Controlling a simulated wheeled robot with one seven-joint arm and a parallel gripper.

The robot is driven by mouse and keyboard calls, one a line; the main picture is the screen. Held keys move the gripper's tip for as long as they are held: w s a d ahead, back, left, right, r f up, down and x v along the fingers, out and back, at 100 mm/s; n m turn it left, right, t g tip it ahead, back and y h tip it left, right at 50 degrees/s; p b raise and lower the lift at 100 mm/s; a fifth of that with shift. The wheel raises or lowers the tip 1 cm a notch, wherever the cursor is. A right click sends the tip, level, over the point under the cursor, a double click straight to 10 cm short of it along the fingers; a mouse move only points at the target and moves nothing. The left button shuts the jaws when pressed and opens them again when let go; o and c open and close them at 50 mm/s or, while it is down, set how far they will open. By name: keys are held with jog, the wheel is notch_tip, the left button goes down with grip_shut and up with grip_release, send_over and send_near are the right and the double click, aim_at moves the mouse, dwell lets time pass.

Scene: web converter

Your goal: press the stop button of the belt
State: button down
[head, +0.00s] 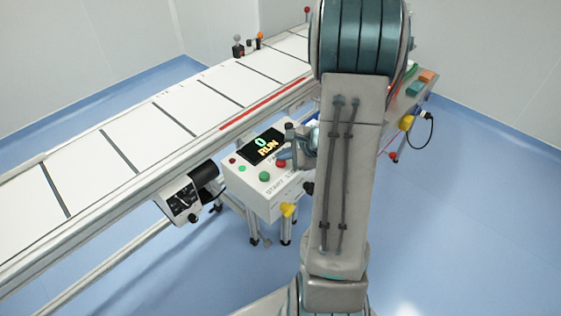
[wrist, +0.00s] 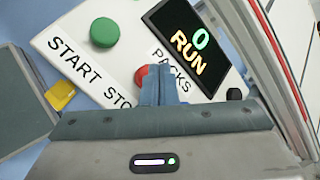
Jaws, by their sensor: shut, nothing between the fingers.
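The red stop button (head: 281,163) sits on the white control panel (head: 243,177), right of the green start button (head: 264,177). In the wrist view the stop button (wrist: 140,77) is partly covered by my fingers, above the "STOP" lettering. The green button (wrist: 104,32) is in full view beside "START". My gripper (head: 285,154) is shut and empty, with its tips over or right beside the red button. It also shows in the wrist view (wrist: 160,70). I cannot tell whether the tips touch the button. The display (wrist: 190,42) reads "0 RUN".
The white belt (head: 150,125) runs along behind the panel, with a rail at its near edge. A motor box (head: 181,203) hangs left of the panel. Open blue floor lies in front.

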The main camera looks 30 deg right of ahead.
aim_at(285, 162)
jog(key=shift+f+b, duration=0.55)
jog(key=shift+b, duration=0.05)
dwell(0.4)
dwell(0.3)
jog(key=shift+r+p, duration=0.65)
jog(key=shift+r, duration=0.4)
jog(key=shift+r+p, duration=1.7)
jog(key=shift+r, duration=0.9)
jog(key=shift+f, duration=0.1)
